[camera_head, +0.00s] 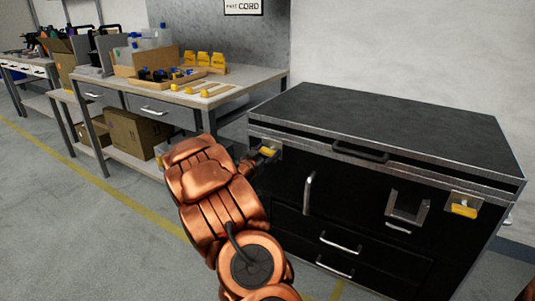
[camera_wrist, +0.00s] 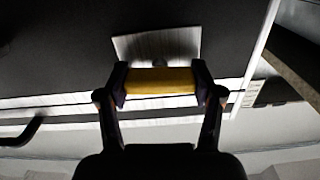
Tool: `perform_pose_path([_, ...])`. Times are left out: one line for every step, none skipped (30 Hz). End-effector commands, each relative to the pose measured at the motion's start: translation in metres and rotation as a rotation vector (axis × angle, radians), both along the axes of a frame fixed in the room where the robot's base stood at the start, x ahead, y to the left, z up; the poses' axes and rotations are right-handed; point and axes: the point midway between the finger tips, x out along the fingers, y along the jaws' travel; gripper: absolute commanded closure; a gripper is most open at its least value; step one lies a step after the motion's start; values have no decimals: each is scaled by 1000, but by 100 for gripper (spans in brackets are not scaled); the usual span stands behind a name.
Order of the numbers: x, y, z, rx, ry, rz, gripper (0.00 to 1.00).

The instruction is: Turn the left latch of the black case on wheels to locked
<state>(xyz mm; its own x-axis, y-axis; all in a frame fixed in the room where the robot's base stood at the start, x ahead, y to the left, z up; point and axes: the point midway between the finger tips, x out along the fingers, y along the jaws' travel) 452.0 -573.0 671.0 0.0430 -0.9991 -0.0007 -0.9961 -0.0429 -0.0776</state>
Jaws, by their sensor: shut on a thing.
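The black case (camera_head: 375,125) stands at the right in the head view, with its lid down. Its left latch (camera_head: 268,151) has a yellow handle on a pale metal plate at the upper left corner of the front. In the wrist view the yellow handle (camera_wrist: 160,81) lies crosswise between my fingertips, with the plate (camera_wrist: 155,45) behind it. My gripper (camera_wrist: 160,88) is shut on this handle, one finger at each end. In the head view my arm partly hides the gripper and the area by the latch. The right latch (camera_head: 464,208) has a similar yellow handle.
The case front has a lid handle (camera_head: 360,151), drawer pulls (camera_head: 340,241) and a square metal bracket (camera_head: 407,207). A workbench (camera_head: 190,98) with boxes and yellow items stands behind my arm at the left. Open floor (camera_head: 70,220) lies at the lower left.

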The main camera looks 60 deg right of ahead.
Motion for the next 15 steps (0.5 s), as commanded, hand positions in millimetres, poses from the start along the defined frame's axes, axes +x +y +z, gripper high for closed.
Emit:
perform_pose_path([0, 1, -2, 3, -25, 0, 69])
perform_pose_path([0, 1, -2, 4, -42, 0, 69])
perform_pose_path([0, 1, -2, 4, -68, 0, 69])
perform_pose_path([0, 1, -2, 4, -87, 0, 69])
perform_pose_path([0, 1, -2, 6, -110, -1, 69])
perform_pose_path([0, 1, -3, 7, -139, -1, 69])
perform_pose_path([0, 1, -3, 9, -163, 0, 69])
perform_pose_path([0, 1, -4, 11, -186, 0, 69])
perform_pose_path([0, 1, -4, 13, -218, 0, 69])
perform_pose_path([0, 1, -4, 16, -243, -1, 69])
perform_pose_path([0, 1, -4, 15, -267, 0, 69])
perform_pose_path([0, 1, -4, 16, -301, -2, 69])
perform_pose_path([0, 1, -4, 16, -324, -1, 69])
perform_pose_path([-1, 1, -4, 18, -351, -2, 69])
perform_pose_path([0, 1, -4, 18, -383, 0, 69])
